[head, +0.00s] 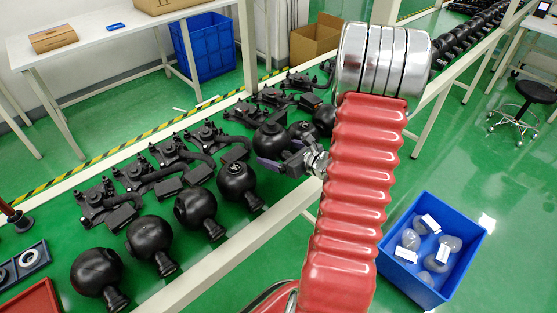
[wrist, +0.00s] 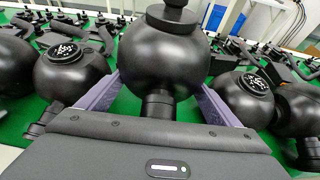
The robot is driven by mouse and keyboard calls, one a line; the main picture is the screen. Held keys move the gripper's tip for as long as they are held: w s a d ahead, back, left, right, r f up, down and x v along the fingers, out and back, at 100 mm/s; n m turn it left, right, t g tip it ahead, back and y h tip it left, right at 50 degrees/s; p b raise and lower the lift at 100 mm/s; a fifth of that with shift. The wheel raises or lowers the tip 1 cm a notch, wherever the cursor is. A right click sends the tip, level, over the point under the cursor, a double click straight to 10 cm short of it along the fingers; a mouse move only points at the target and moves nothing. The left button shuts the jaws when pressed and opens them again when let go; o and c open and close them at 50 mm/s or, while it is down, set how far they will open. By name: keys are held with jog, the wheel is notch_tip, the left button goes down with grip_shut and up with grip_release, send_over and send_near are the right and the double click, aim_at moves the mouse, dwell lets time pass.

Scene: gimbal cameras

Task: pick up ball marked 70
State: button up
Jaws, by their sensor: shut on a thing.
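My gripper (head: 284,163) reaches over the row of black balls on the bench. In the wrist view its two purple fingers (wrist: 160,92) sit on either side of a black ball (wrist: 163,58) and are shut on it. This ball also shows in the head view (head: 270,138), partly behind the gripper. Its narrow neck points toward the gripper body, and a dark knob tops it. No number can be read on the held ball. A ball at left (wrist: 72,72) and one at right (wrist: 243,98) carry white markings that I cannot read.
Several black balls, such as one at the front left (head: 97,268), line the green bench beside black gimbal arms (head: 165,152). A blue crate (head: 452,289) with clear, white-labelled balls stands on the floor at right. A white table (head: 88,42) stands behind.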

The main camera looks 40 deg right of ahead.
aim_at(284, 147)
jog(key=shift+r, duration=1.6)
